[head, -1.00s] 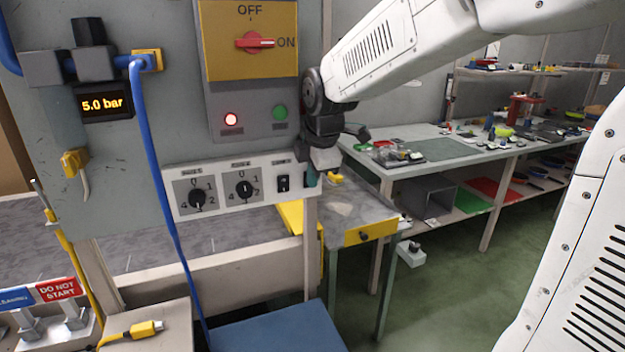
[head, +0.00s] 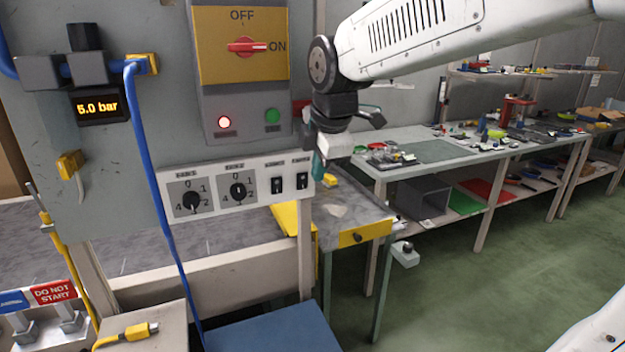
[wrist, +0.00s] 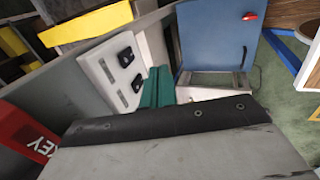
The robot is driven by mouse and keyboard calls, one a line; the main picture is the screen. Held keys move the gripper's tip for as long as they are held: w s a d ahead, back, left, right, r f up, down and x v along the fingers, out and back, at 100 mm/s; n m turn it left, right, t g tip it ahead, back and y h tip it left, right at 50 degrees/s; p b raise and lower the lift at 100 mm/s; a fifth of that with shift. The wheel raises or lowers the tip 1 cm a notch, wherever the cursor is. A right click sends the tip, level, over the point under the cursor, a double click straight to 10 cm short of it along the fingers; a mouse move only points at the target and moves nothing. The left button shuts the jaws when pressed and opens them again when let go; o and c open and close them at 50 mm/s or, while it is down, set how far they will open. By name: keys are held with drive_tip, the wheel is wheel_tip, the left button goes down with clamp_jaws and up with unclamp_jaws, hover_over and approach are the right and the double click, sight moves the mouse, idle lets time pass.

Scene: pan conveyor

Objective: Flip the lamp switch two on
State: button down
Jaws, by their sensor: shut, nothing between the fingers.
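The white switch panel (head: 217,203) runs along the bottom of the grey cabinet. At its right end are two black rocker switches: a left one (head: 276,186) and a right one (head: 302,181). Their labels are too small to read surely. Two rockers also show in the wrist view, one at the upper right (wrist: 126,57) and one lower (wrist: 137,83). Whether either is on cannot be told. My gripper (head: 318,166), with teal fingers, is shut and empty just right of the right rocker. In the wrist view its fingers (wrist: 158,88) are together beside the panel; contact cannot be told.
Two rotary knobs, left (head: 191,201) and right (head: 238,191), sit on the same panel. A blue hose (head: 150,170) hangs in front.

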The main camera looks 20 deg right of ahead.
drive_tip(key=v, duration=0.3)
drive_tip(key=shift+s+r, duration=0.25)
drive_tip(key=shift+s, duration=0.25)
drive_tip(key=shift+d, duration=0.1)
drive_tip(key=s+f+m+g, duration=0.1)
drive_tip(key=s+f+m, duration=0.4)
drive_tip(key=s+m, duration=0.3)
drive_tip(key=s+f+m+g, duration=0.2)
drive_tip(key=s+f+m, duration=0.3)
drive_tip(key=s+m, duration=0.4)
drive_tip(key=s+d, duration=0.1)
drive_tip(key=s, duration=0.4)
drive_tip(key=shift+m, duration=0.3)
